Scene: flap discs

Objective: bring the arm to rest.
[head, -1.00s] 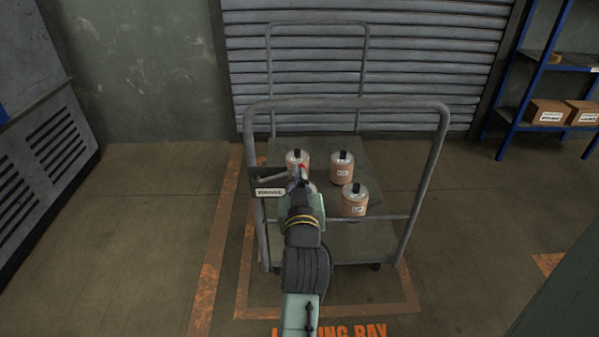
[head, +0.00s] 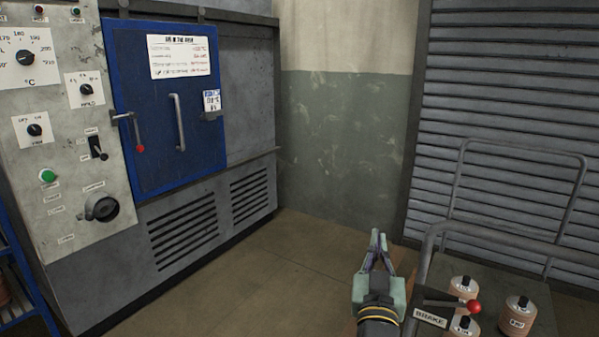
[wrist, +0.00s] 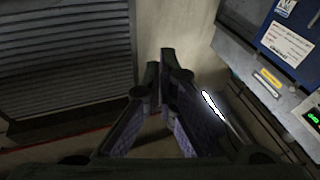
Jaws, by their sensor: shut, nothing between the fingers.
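My gripper (head: 377,240) shows in the head view at the lower middle right, raised in front of the wall and just left of the trolley. Its fingers point up and away and meet at the tips, with nothing between them. In the wrist view the two dark fingers (wrist: 163,75) come together in the middle, also empty. Part of my arm below the wrist is cut off by the lower edge of the head view.
The trolley (head: 433,240) with several labelled discs or canisters (head: 518,318) and a red-knobbed brake lever (head: 473,307) stands close right of my gripper. A grey oven with a blue door (head: 150,110) stands at the left. Floor (head: 270,265) between them is clear.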

